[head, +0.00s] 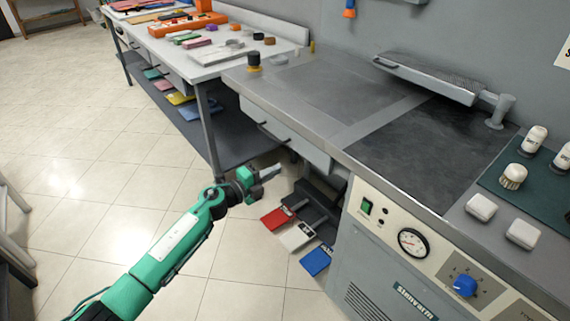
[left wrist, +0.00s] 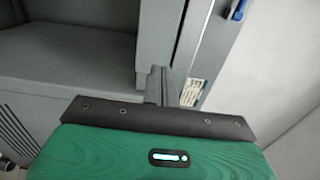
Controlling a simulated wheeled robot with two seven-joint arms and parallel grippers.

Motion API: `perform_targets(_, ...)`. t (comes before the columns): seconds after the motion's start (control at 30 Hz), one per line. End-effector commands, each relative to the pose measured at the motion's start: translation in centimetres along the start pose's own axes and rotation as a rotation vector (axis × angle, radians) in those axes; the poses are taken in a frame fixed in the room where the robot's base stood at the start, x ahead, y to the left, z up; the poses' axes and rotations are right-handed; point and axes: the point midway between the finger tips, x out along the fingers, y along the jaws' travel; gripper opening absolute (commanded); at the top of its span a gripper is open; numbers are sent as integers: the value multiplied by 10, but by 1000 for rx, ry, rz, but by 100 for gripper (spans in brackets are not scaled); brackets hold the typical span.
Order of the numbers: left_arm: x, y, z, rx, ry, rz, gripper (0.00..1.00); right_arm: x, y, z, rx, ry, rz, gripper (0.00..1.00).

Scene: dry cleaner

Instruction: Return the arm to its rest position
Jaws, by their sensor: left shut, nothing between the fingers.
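My left arm comes in from the lower left of the head view, green and stretched over the tiled floor. My left gripper (head: 268,171) is shut and empty, in front of the grey workbench and below the height of its top. In the left wrist view the shut fingers (left wrist: 162,86) show at the middle, with nothing held, before grey cabinet surfaces. My right gripper is not in view.
A steel-topped workbench (head: 300,80) with a gauge panel stands at the right. A white table (head: 205,60) with several small items stands behind. Red, white and blue pedals (head: 297,236) lie on the floor near my gripper.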

Motion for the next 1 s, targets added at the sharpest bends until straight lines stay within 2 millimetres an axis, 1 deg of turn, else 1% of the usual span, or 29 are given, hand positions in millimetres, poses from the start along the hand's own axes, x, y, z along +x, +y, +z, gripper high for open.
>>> perform_targets(0.03, -6, 0, 1, 1, -1, 1, 0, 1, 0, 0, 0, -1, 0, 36)
perform_targets(0.13, -13, 0, 0, 1, 0, 1, 0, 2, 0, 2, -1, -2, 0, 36)
perform_targets(0.37, -18, 2, 0, -11, -8, -3, 0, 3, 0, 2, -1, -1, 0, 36)
perform_targets(0.47, -24, 11, 0, -73, -59, -23, 0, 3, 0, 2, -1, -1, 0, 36)
perform_targets(0.57, -38, 31, 2, -204, -169, -55, 0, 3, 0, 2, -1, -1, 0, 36)
perform_targets(0.67, -64, 63, 7, -380, -328, -79, 0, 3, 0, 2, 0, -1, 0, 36)
perform_targets(0.77, -97, 104, 9, -564, -501, -81, 0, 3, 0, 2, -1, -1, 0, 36)
perform_targets(0.8, -113, 122, 8, -636, -571, -73, 0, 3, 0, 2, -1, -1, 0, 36)
perform_targets(0.83, -125, 136, 6, -691, -623, -67, 0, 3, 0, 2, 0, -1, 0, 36)
perform_targets(0.87, -137, 150, 3, -746, -674, -58, 0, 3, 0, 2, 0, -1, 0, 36)
perform_targets(0.9, -155, 171, -1, -819, -745, -41, 0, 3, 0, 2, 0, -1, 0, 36)
perform_targets(0.97, -183, 201, -11, -926, -850, -11, 0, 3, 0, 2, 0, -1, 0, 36)
perform_targets(1.0, -202, 221, -20, -996, -919, 13, 0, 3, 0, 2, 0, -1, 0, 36)
